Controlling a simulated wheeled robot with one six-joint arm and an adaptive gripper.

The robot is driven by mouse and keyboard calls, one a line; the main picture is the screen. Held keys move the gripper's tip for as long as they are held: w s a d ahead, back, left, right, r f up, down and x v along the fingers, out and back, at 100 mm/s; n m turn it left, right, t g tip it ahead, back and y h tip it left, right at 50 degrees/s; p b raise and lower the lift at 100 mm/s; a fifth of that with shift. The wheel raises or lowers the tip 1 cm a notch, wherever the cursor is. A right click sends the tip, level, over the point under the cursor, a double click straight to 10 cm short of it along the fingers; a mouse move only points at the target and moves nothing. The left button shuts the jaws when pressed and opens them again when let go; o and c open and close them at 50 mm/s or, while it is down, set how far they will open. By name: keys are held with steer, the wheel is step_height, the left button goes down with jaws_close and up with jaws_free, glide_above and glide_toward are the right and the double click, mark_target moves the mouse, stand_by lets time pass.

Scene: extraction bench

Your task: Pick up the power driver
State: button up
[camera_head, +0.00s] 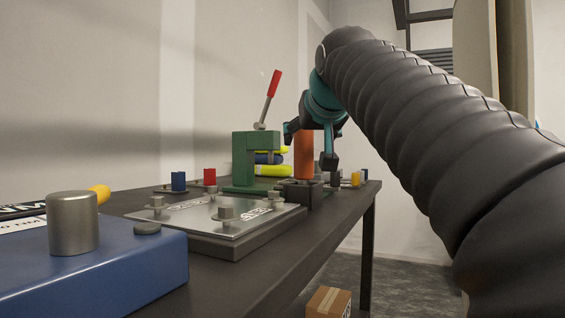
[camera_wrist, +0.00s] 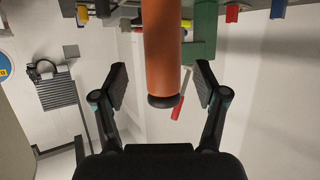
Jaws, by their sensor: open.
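The power driver appears to be the orange cylinder (camera_head: 303,150) standing upright in a dark square holder (camera_head: 301,194) near the bench's right edge. In the wrist view the orange cylinder (camera_wrist: 163,50) reaches down from the top, and its black end cap (camera_wrist: 164,101) lies between my fingers. My gripper (camera_head: 309,147) is open around the upper part of the cylinder. In the wrist view my gripper (camera_wrist: 161,84) has one finger on each side, with a visible gap to the cylinder. The cylinder's lower end is hidden in the holder.
A green press (camera_head: 243,160) with a red-handled lever (camera_head: 273,84) stands just left of the cylinder. A metal plate with bolts (camera_head: 190,217) and a blue box (camera_head: 110,265) lie nearer. Red (camera_head: 209,177) and blue (camera_head: 178,181) blocks stand behind. A cardboard box (camera_head: 328,302) is on the floor.

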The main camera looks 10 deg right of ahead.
steer(key=x, duration=0.4)
steer(key=shift+w+a+f, duration=0.15)
steer(key=c, duration=1.2)
steer(key=shift+c, duration=0.2)
